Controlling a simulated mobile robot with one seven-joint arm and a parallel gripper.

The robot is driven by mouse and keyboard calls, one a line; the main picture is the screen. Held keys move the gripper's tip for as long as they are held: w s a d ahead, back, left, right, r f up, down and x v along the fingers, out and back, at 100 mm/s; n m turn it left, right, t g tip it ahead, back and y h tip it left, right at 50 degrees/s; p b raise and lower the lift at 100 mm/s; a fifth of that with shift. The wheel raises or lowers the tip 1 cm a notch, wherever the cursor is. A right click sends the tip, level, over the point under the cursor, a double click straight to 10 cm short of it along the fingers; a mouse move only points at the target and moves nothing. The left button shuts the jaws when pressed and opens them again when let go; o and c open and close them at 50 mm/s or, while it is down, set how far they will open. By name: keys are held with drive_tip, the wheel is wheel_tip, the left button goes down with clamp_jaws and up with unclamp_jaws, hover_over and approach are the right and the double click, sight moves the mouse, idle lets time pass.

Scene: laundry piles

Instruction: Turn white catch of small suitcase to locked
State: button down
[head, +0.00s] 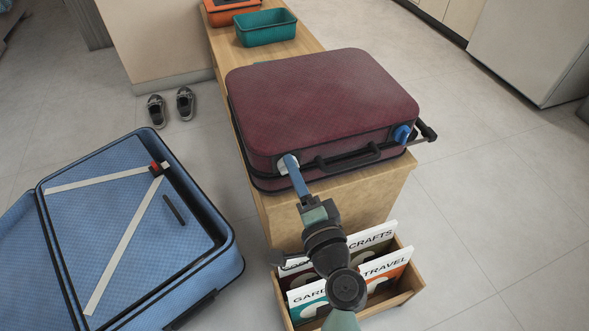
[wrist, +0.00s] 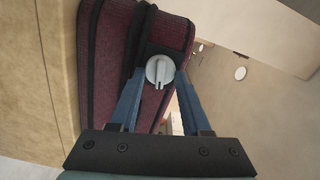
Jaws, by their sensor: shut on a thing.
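The small maroon suitcase (head: 325,100) lies flat and closed on a wooden bench, its handle side facing me. Its white catch (wrist: 159,70) is a round knob with a raised bar, on a dark plate across the seam. In the head view the white catch (head: 283,165) is at the left of the front side, partly hidden by my fingers. My gripper (head: 292,163) reaches it from the front. In the wrist view my gripper (wrist: 160,78) has its blue fingers closed on either side of the knob. A blue catch (head: 401,133) is at the right of the front side.
A black handle (head: 348,158) sits between the catches. An open blue suitcase (head: 215,235) is on the floor at left. A wooden box (head: 411,282) of labelled folders stands below my arm. Teal (head: 266,28) and orange (head: 229,12) bins are farther back. Floor at right is clear.

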drive_tip(key=shift+f+m+p, duration=0.1)
drive_tip(key=shift+m+p, duration=0.25)
drive_tip(key=shift+m, duration=0.75)
drive_tip(key=shift+c, duration=1.9)
unclamp_jaws()
drive_tip(key=p+v, duration=0.2)
drive_tip(key=v, duration=1.1)
